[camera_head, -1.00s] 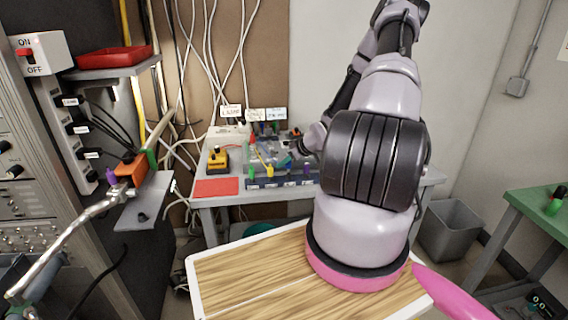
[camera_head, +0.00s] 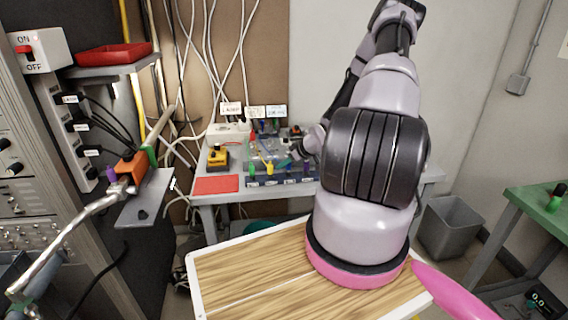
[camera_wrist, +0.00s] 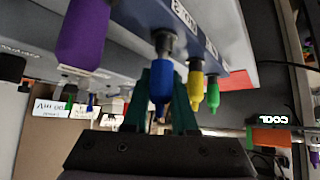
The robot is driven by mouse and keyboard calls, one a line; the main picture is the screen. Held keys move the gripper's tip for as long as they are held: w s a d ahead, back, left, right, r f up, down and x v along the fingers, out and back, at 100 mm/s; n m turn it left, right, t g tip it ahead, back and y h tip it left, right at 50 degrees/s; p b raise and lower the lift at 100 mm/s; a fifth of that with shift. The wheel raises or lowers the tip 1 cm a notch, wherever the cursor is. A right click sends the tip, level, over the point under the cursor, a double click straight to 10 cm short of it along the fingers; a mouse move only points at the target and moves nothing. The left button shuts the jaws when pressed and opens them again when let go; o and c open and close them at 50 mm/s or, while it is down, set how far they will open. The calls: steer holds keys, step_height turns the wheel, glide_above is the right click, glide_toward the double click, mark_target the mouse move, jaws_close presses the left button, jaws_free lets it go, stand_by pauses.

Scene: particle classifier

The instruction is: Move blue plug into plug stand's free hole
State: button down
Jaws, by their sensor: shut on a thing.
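The wrist view appears upside down. In it my gripper (camera_wrist: 166,105) is shut on the blue plug (camera_wrist: 161,84), between its two dark green fingers. The plug's grey metal end points at the plug stand (camera_wrist: 215,55), between the purple plug (camera_wrist: 82,32) and the yellow plug (camera_wrist: 195,85). I cannot tell whether it has entered a hole. A green plug (camera_wrist: 213,92) is beside the yellow one. In the head view the plug stand (camera_head: 280,181) is at the table's front edge, with green, yellow and purple plugs upright in it. My arm partly hides the gripper there.
A red mat (camera_head: 216,185) and a yellow-black box (camera_head: 217,158) lie left of the stand on the grey table. White labels (camera_head: 254,112) and cables stand behind. A wooden-topped surface (camera_head: 250,270) is in front. A green table (camera_head: 540,210) stands at right.

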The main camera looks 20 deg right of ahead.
steer(key=shift+f, duration=0.55)
steer(key=c, duration=0.6)
jaws_free()
steer(key=shift+c, duration=0.2)
steer(key=v, duration=1)
steer(key=shift+s+r, duration=0.3)
steer(key=shift+d, duration=0.1)
